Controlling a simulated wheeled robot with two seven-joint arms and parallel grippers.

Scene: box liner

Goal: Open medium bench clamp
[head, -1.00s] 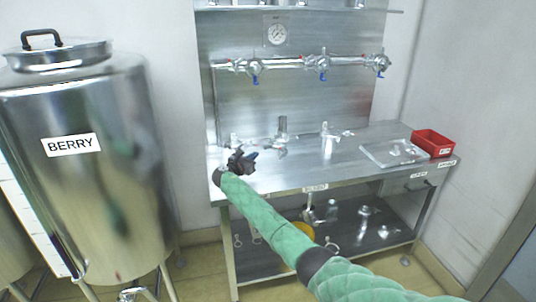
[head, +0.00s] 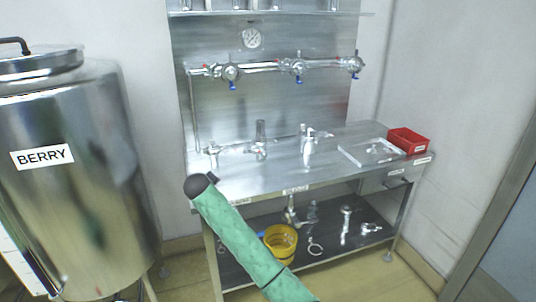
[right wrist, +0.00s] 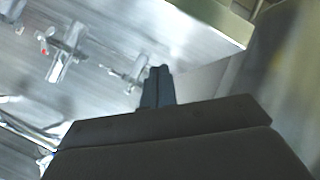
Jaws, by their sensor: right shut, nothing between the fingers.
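Several shiny metal fittings stand and lie on the steel bench (head: 240,186): one at the left (head: 213,156), a taller one in the middle (head: 260,141) and one at the right (head: 308,146). I cannot tell which part is the medium clamp. In the head view my right arm reaches the bench's front left corner, and its fingers are hidden behind the dark wrist. In the right wrist view my right gripper (right wrist: 158,82) is shut and empty. Blurred fittings (right wrist: 66,50) lie beyond it, apart from the fingers. My left gripper is out of view.
A steel tank labelled BERRY (head: 75,200) stands at the left. A clear tray (head: 368,152) and a red bin (head: 407,140) sit at the bench's right end. The lower shelf holds a yellow bucket (head: 280,241), a ring (head: 315,246) and fittings. Valved pipework (head: 270,68) runs along the back panel.

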